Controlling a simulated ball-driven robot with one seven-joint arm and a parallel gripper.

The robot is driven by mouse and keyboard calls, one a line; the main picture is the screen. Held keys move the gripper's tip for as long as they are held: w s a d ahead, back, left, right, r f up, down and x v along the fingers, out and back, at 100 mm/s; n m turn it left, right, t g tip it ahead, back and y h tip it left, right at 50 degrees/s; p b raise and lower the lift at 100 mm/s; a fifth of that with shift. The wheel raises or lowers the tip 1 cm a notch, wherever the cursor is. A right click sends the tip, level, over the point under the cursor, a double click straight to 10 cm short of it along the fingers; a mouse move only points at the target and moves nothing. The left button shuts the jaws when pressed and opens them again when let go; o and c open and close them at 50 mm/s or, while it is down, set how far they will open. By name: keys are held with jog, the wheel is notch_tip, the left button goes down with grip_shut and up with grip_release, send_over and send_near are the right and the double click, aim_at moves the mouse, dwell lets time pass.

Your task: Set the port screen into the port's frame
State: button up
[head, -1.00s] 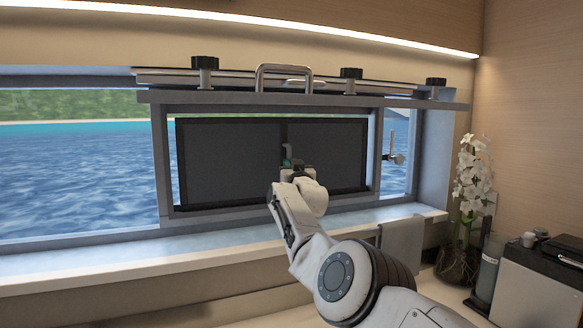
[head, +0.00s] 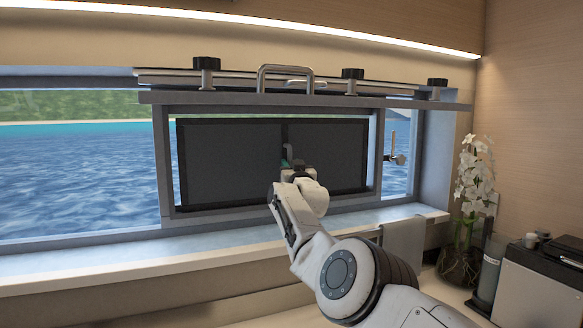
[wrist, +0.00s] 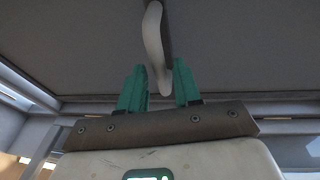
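The port screen (head: 230,165), a dark grey panel with a black border, stands upright within the port's frame (head: 163,165) in the head view. A bright strip shows between its right edge and the frame; I cannot tell if it sits flush. Its small pale grip (wrist: 153,45) hangs from the dark panel face in the wrist view. My gripper (wrist: 160,88) has its two green fingers apart, one on each side of the grip's lower end, with a gap visible. In the head view my gripper (head: 290,166) is in front of the screen's middle, partly hiding it.
A ledge with several black knobs (head: 207,65) and a metal handle (head: 285,75) juts out above the screen. A latch (head: 398,159) is at the right.

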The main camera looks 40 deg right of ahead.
jog(key=shift+s+f+b, duration=0.35)
jog(key=shift+b, duration=0.35)
jog(key=shift+s+a+b, duration=0.4)
jog(key=shift+s+b, duration=0.05)
jog(key=shift+b, duration=0.35)
jog(key=shift+v, duration=0.85)
jog(key=shift+o, duration=0.4)
jog(key=shift+r, duration=0.1)
jog(key=o, duration=0.5)
jog(key=c, duration=0.6)
